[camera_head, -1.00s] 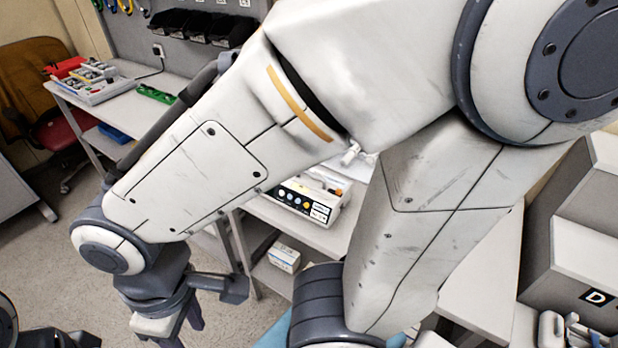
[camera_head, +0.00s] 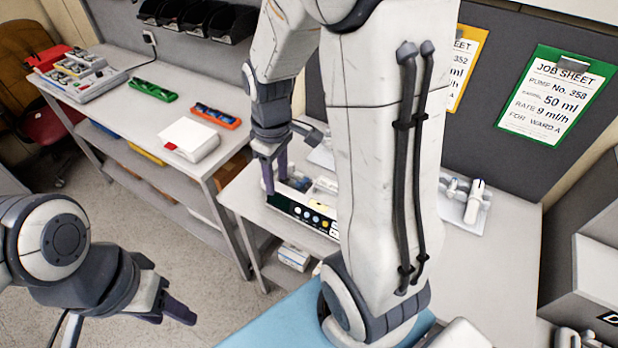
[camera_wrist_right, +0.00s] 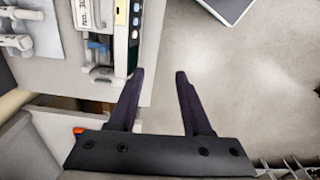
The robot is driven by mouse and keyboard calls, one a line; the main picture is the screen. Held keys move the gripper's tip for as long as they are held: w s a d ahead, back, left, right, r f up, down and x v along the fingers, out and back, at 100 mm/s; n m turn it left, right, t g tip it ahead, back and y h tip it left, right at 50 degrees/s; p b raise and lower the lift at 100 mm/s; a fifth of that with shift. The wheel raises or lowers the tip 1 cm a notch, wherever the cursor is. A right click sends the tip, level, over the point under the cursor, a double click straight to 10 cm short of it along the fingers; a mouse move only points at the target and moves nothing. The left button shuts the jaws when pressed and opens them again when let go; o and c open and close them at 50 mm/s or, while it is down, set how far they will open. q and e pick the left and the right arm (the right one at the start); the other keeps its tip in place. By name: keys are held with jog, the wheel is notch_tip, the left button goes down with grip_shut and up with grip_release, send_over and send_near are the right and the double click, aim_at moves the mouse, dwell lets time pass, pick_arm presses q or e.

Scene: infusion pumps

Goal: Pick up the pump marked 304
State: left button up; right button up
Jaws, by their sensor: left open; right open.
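A white pump (camera_head: 325,229) with a dark front panel and coloured buttons sits on the grey table in the head view; my right arm hides part of it. In the right wrist view the pump (camera_wrist_right: 134,20) is at upper left, with a label reading "NO. 30" and its last digit unclear. My right gripper (camera_head: 275,180) is at the pump's left end in the head view. In the wrist view the right gripper (camera_wrist_right: 160,74) is open and empty, its left fingertip close to the pump's end; contact is unclear. My left gripper (camera_head: 172,312) is open and empty over the floor.
A white box (camera_head: 188,140), an orange tray (camera_head: 216,116) and a green tray (camera_head: 152,90) stand on the left bench. Another white device (camera_head: 474,202) stands on the table's right. A job sheet (camera_head: 556,98) for pump 358 hangs behind.

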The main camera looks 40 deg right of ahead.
jog(key=m+p, duration=0.1)
jog(key=p, duration=0.1)
send_over(323, 187)
jog(key=f, duration=0.4)
jog(key=f+p, duration=0.1)
jog(key=shift+s+d+f, duration=0.2)
jog(key=shift+s+d, duration=0.1)
jog(key=shift+d, duration=0.1)
jog(key=shift+f, duration=0.55)
jog(key=shift+a+f+p, duration=0.15)
jog(key=shift+f+p, duration=0.1)
jog(key=shift+p, duration=0.1)
jog(key=f, duration=0.1)
jog(key=f+p, duration=0.1)
jog(key=f, duration=0.2)
jog(key=shift+w+a+p, duration=0.2)
jog(key=shift+a+p, duration=0.05)
jog(key=shift+p, duration=0.15)
jog(key=shift+f, duration=0.3)
pick_arm(q)
notch_tip(323, 187, up, 7)
jog(key=shift+f, duration=0.2)
jog(key=shift+s, duration=0.1)
pick_arm(e)
jog(key=shift+c, duration=0.3)
